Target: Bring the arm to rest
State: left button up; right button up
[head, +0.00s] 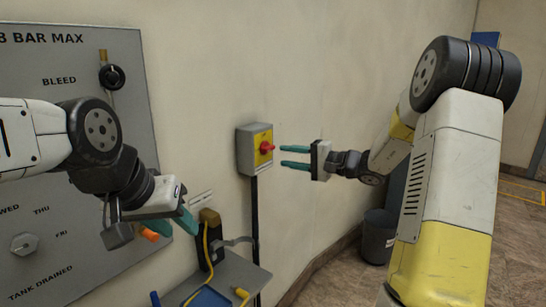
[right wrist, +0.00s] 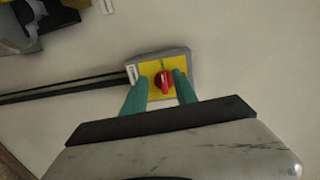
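My right gripper (head: 282,156) is open, its two teal fingers pointing left at the red rotary knob (head: 265,148) of a yellow-faced grey switch box (head: 243,152) on the wall. In the right wrist view the knob (right wrist: 165,82) shows between the fingertips (right wrist: 162,88); I see no clear contact. My left gripper (head: 178,222) is low in front of the grey panel (head: 60,200), its teal fingers pointing down and right near an orange knob (head: 150,234). Whether its fingers are apart is hard to see.
A small shelf (head: 240,273) with a blue tray (head: 208,297) and a yellow cable (head: 207,245) stands below the switch box. A black conduit (head: 255,225) runs down the wall. A dark bin (head: 378,237) stands on the floor behind my right arm. Floor at right is open.

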jog(key=s+a+r+n+g+h, duration=0.1)
jog(key=s+a+n+g+h, duration=0.15)
jog(key=s, duration=0.65)
jog(key=s+a+n+g+h, duration=0.1)
jog(key=s+a+n+g, duration=0.25)
jog(key=s, duration=0.55)
jog(key=s+d+t+h, duration=0.1)
jog(key=s+d+h, duration=0.3)
jog(key=s, duration=0.3)
jog(key=s+d+f+n+t+h, duration=0.1)
jog(key=s+d+h, duration=0.3)
jog(key=s+d, duration=0.2)
jog(key=shift+s, duration=0.95)
jog(key=shift+a+f, duration=0.1)
jog(key=shift+a, duration=0.1)
